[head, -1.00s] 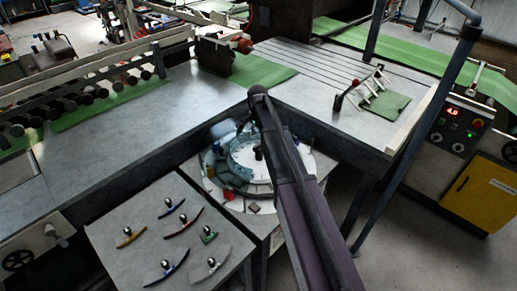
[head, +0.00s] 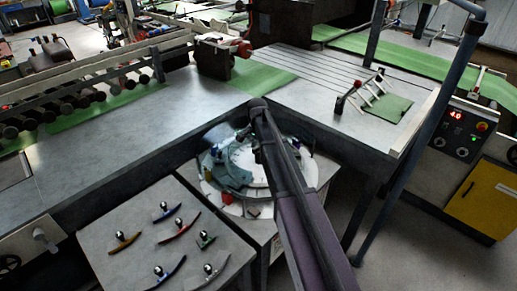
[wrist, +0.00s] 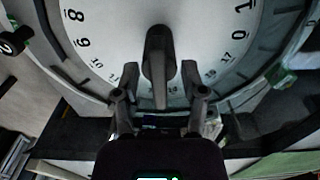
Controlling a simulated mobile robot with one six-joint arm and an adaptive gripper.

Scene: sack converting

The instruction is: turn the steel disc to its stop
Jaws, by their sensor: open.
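The steel disc (head: 250,176) lies flat on a low stand in the inner corner of the tables, partly hidden by my arm. In the wrist view its pale face (wrist: 110,35) has dark numbers around the edge, with 8 and 9 at left and 0 and 1 at right. A dark upright handle (wrist: 158,55) stands on the disc. My gripper (wrist: 159,78) is open, with one fingertip on each side of the handle's near end. I see gaps between the fingers and the handle. The stop cannot be made out clearly.
A grey side table (head: 110,262) at front left holds several curved coloured pieces with knobs. The grey worktable (head: 130,125) edges the disc's corner. A blue post (head: 420,130) and a control box (head: 460,130) with a red display stand at right.

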